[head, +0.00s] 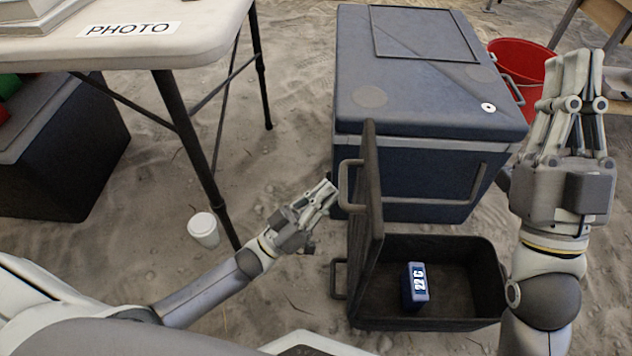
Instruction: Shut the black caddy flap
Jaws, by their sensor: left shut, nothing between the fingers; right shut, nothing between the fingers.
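The black caddy (430,325) stands open on the sand at the lower right. Its flap (371,200) stands up, near vertical, along the caddy's left side. A small blue box marked "22 C" (416,296) is inside the caddy. My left gripper (331,188) is shut and empty, just left of the raised flap near its handle (346,185); I cannot tell whether it touches. My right gripper (580,62) is shut and empty, raised at the right with its fingers pointing up, to the right of the caddy.
A big blue cooler (425,165) with its lid down stands right behind the caddy. A red bucket (520,60) is behind it at the right. A table with a PHOTO label (129,29) is at upper left.

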